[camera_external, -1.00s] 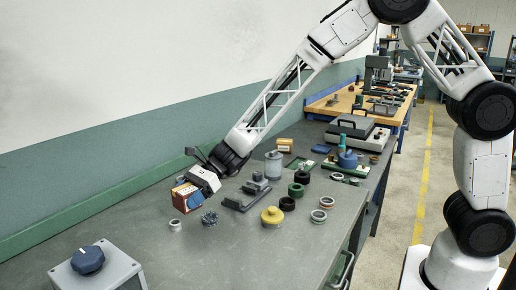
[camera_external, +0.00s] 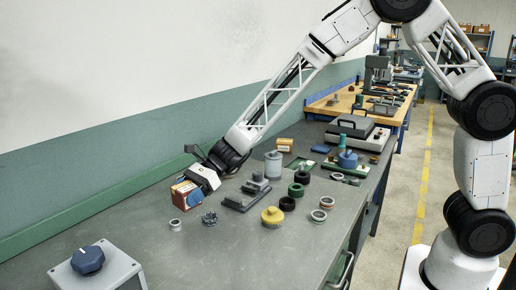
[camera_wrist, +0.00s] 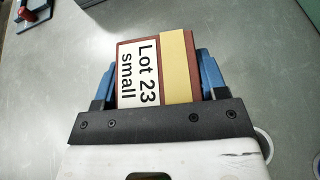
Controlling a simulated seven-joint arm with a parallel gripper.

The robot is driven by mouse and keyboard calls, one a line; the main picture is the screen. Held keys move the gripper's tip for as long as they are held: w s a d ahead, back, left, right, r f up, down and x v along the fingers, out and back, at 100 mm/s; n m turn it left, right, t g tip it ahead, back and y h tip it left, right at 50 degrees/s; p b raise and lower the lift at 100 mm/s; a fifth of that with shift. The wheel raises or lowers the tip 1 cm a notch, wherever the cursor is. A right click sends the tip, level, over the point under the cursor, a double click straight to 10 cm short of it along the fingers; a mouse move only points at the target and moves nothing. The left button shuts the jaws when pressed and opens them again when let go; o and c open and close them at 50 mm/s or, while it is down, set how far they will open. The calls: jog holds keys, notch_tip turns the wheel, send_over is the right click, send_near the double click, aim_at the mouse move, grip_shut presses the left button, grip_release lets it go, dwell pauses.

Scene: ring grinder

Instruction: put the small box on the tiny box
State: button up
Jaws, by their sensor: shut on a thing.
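The small box (camera_wrist: 140,75) is red-brown with a yellow band and a white label reading "Lot 23 small". My gripper (camera_wrist: 157,62) is shut on it, with a blue finger against each side in the wrist view. In the external view the small box (camera_external: 182,195) hangs tilted from my gripper (camera_external: 187,187), over the left part of the grey bench. No box labelled tiny is readable. An orange-yellow box (camera_external: 285,144) stands at the back of the bench near the wall; I cannot tell whether it is the tiny box.
A metal ring (camera_external: 175,225) and a dark gear (camera_external: 209,217) lie close to the held box. A grey vise-like fixture (camera_external: 245,198), a yellow knobbed part (camera_external: 272,216) and several rings are to the right. A grey control box (camera_external: 98,268) stands front left.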

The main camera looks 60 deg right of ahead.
aim_at(186, 185)
jog(key=r, duration=0.4)
jog(key=shift+w+d+r, duration=0.1)
jog(key=shift+d+r, duration=0.1)
jog(key=shift+d, duration=0.1)
jog(key=w+d+m+t+h, duration=0.1)
jog(key=w+d+m+t, duration=0.2)
jog(key=d, duration=1.6)
jog(key=w+d+m+t+h, duration=0.2)
jog(key=w+d+m+t, duration=0.15)
jog(key=d, duration=1.55)
jog(key=s+d+m+t+h, duration=0.15)
jog(key=s+d, duration=0.25)
jog(key=d, duration=0.8)
jog(key=s+d+m+t+h, duration=0.1)
jog(key=s+d+m+h, duration=0.15)
jog(key=d, duration=0.95)
jog(key=s+d+m+t+h, duration=0.1)
jog(key=s+d, duration=0.3)
jog(key=d, duration=0.7)
notch_tip(186, 185, down, 8)
jog(key=shift+d, duration=0.1)
jog(key=w+d, duration=0.2)
jog(key=w, duration=0.2)
jog(key=w+d+f, duration=0.1)
jog(key=w+d, duration=0.1)
jog(key=w, duration=0.3)
jog(key=w+d, duration=0.3)
jog(key=w, duration=0.2)
jog(key=shift+w+d+f, duration=0.1)
jog(key=shift+w+f, duration=0.1)
